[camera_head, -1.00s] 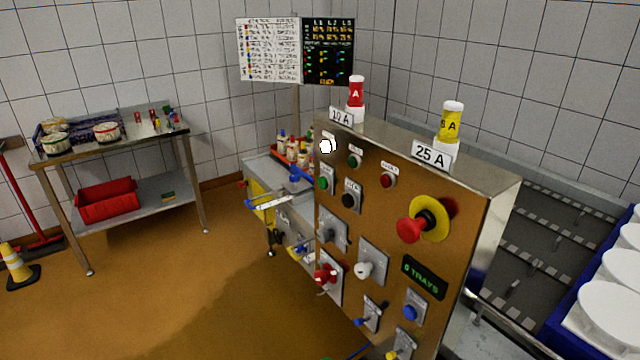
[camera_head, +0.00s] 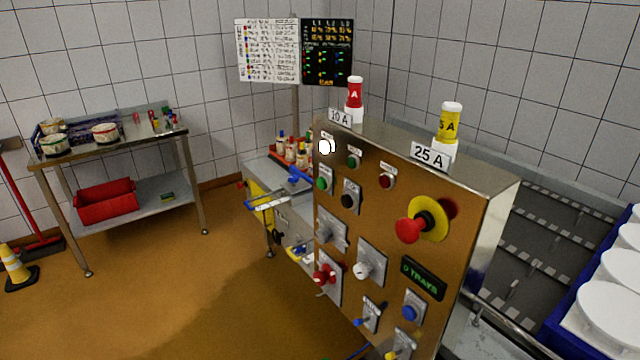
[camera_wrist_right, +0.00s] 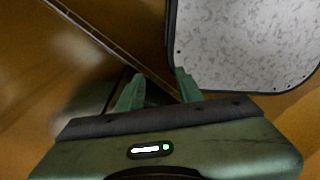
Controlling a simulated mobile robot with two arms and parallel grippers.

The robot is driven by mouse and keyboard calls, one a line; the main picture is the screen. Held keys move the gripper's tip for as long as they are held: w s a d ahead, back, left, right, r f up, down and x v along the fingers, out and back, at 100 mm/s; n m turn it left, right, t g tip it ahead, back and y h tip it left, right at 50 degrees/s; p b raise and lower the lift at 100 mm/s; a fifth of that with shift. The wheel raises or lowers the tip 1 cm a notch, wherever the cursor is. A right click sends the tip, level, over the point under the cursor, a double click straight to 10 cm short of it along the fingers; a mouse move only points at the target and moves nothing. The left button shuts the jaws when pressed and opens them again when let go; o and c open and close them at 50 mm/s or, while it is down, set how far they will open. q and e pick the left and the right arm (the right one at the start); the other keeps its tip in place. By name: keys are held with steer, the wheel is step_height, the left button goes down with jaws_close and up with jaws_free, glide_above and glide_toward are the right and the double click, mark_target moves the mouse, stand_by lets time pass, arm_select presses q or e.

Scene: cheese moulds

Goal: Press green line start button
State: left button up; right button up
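The control panel (camera_head: 400,185) is a brown metal face, right of centre in the head view. A green button (camera_head: 323,184) sits at its left side, on a pale plate. A darker green round button or lamp (camera_head: 353,160) is up and to the right of it. Their labels are too small to read. A white lamp (camera_head: 326,147) glows above the green button. My right gripper (camera_wrist_right: 158,90) shows only in the wrist view, its two green fingers apart with nothing between them. My left gripper is in no view.
The panel also has a red mushroom knob on a yellow ring (camera_head: 412,229), a red button (camera_head: 387,181), a black knob (camera_head: 349,200), several lower switches and a display (camera_head: 422,278). A blue handle (camera_head: 299,175) is left of it. Open floor (camera_head: 180,300) lies left. A speckled grey plate (camera_wrist_right: 240,45) is near my right gripper.

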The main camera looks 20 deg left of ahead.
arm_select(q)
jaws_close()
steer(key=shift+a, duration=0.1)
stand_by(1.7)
